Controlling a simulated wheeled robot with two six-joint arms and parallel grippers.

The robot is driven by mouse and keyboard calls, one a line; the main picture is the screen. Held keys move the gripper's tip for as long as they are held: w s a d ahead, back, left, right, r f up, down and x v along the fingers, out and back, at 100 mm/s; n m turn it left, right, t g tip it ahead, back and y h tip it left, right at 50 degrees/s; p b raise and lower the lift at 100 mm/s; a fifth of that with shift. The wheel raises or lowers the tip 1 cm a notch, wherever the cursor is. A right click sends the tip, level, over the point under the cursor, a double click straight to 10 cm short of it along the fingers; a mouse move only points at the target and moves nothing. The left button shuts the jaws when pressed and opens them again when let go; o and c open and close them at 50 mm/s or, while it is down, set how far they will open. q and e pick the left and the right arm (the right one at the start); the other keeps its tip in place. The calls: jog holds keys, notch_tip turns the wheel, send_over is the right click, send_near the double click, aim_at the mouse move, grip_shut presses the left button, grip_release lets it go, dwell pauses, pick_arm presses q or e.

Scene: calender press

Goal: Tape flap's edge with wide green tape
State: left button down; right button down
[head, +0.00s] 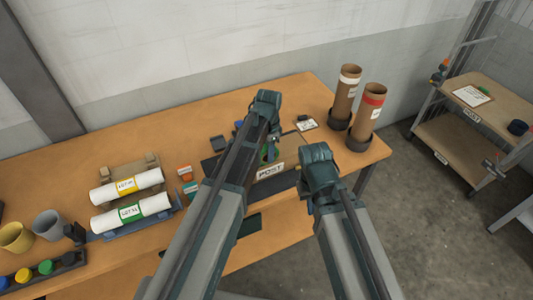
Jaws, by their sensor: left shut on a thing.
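My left gripper (268,145) reaches down over the right part of the workbench, largely hidden by its own arm. It is shut on a small green thing (267,153), which looks like green tape, just above a dark box with a white label (270,171). My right gripper (308,192) points down to the right of that label; its fingers are too hidden to tell whether they are open. Two white rolls, one with a yellow label band (127,186) and one with a green band (131,211), lie on a blue cradle at the left. I cannot make out the flap.
Small orange- and green-labelled boxes (185,173) stand beside the rolls. Cups (47,224) and a rack of coloured round pieces (45,267) are at lower left. Two brown tubes (369,112) stand at the bench's right end. A shelf cart (470,110) stands beyond open floor.

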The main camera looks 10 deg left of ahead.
aim_at(277, 149)
pick_arm(q)
jog(key=shift+w+d, duration=0.25)
jog(key=shift+d, duration=0.05)
jog(key=shift+d, duration=0.1)
jog(key=shift+w+d, duration=0.25)
jog(key=shift+d, duration=0.1)
jog(key=shift+w+d, duration=0.1)
jog(key=shift+d, duration=0.05)
dwell(0.5)
jog(key=shift+w+d, duration=0.3)
jog(key=shift+d, duration=0.1)
dwell(0.4)
jog(key=shift+w+d, duration=0.3)
jog(key=shift+d, duration=0.1)
jog(key=shift+w+d, duration=0.1)
jog(key=shift+d, duration=0.05)
jog(key=shift+w+d, duration=0.3)
jog(key=shift+d, duration=0.1)
